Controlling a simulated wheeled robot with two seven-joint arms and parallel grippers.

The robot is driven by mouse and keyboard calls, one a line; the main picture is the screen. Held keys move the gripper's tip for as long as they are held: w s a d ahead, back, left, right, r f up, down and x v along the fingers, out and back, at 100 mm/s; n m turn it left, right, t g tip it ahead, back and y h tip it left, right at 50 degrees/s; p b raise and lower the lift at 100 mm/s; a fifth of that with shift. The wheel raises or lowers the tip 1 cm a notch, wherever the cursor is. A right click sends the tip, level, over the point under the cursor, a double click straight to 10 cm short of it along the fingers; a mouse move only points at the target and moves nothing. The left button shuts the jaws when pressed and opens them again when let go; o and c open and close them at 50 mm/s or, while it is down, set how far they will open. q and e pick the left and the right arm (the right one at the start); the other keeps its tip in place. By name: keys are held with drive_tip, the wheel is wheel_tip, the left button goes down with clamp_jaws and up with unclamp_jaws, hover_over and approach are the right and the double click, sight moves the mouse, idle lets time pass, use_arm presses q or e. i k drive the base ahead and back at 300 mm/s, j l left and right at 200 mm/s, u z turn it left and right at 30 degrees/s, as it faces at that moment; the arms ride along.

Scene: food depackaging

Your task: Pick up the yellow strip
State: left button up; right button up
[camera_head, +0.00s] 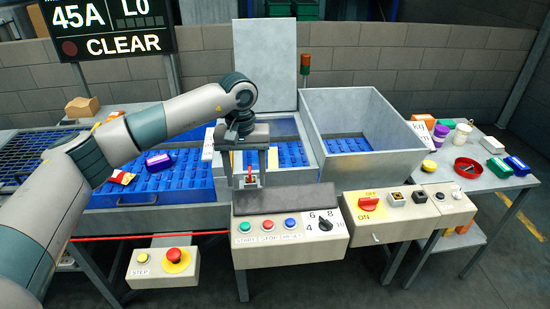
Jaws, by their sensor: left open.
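My left gripper (250,166) points down in front of the blue-floored metal bin at the centre, with its two fingers apart. Just below the fingers is a small red-handled switch (250,178) on a pale base, behind the control box. My right gripper is not in view.
A control box (290,241) with coloured buttons stands in front. An open metal bin (375,104) is at right. Purple (158,162) and red-yellow packets (122,177) lie on the blue conveyor at left. A side table (487,184) holds several small items.

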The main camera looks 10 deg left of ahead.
sight(273, 154)
drive_tip(key=i, duration=1.45)
